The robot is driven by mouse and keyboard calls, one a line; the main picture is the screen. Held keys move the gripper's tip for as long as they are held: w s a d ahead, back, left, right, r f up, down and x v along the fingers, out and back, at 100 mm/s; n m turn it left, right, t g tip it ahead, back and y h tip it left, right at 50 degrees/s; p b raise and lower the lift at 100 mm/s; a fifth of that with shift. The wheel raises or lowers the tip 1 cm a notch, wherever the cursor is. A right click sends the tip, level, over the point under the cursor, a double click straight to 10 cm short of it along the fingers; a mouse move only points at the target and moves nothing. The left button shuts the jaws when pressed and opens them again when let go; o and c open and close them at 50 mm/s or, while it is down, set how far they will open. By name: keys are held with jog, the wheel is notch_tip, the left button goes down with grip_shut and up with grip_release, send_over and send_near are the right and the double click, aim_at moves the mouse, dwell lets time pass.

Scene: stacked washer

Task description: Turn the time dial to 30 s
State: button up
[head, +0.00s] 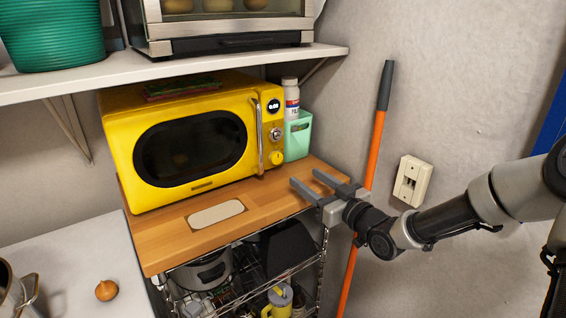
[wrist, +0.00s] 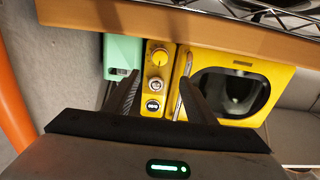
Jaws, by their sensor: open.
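The yellow microwave (head: 190,140) stands on a wooden shelf, its dark window facing me. Its right-hand panel has a small display (head: 274,105) that seems to read 0:00, a silver dial (head: 276,134) below it and a yellow knob (head: 277,157) lowest. I cannot tell which of the two is the time dial. The wrist view is upside down and shows the yellow knob (wrist: 159,56), silver dial (wrist: 155,85) and display (wrist: 152,104). My gripper (head: 304,177) is open and empty, in front of and to the right of the panel, touching nothing.
A vertical silver door handle (head: 259,137) sits left of the dials. A mint holder (head: 297,138) with a white bottle stands right of the microwave. An orange pole (head: 375,150) leans behind my gripper. A white shelf (head: 220,58) hangs above. The wooden top (head: 260,200) is mostly clear in front.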

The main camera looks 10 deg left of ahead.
aim_at(279, 158)
jog(key=x, duration=1.3)
jog(key=c, duration=1)
jog(key=shift+f, duration=0.1)
jog(key=shift+d+m+b, duration=0.1)
jog(key=shift+m+b, duration=0.3)
jog(key=shift+m, duration=2.4)
jog(key=o, duration=1)
